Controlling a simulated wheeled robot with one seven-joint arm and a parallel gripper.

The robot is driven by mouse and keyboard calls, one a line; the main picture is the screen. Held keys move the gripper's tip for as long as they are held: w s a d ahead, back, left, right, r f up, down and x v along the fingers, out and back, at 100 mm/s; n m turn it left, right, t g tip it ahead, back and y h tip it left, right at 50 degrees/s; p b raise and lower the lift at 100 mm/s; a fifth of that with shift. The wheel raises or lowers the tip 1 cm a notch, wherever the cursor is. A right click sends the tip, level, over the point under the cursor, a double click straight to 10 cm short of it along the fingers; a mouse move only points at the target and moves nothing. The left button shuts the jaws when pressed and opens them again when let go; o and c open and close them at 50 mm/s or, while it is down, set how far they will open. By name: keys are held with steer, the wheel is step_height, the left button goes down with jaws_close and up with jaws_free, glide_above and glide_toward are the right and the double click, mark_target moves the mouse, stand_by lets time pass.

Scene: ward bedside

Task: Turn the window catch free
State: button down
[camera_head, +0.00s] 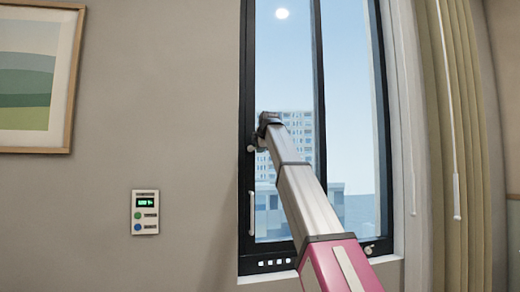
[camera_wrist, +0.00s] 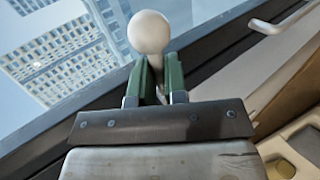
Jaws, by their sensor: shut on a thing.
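The window catch shows a pale round knob (camera_wrist: 149,32) on a short stem in the wrist view. In the head view the catch (camera_head: 251,149) is a small pale spot on the dark left upright of the window frame. My gripper (camera_wrist: 159,72) has its two green fingers closed around the stem, just below the knob. In the head view my gripper (camera_head: 259,138) is at the catch, with my arm reaching up to it from the lower right. The fingertips are too small to make out there, and the base of the catch is hidden.
A white bar handle (camera_head: 252,213) is on the same upright below the catch. A wall panel with buttons (camera_head: 145,212) and a framed picture (camera_head: 38,75) are to the left.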

steer(key=c, duration=1.4)
jaws_free()
steer(key=shift+s+r, duration=0.1)
steer(key=v, duration=1)
steer(key=shift+s+d+r, duration=0.1)
steer(key=shift+s+d, duration=0.05)
steer(key=shift+s, duration=0.1)
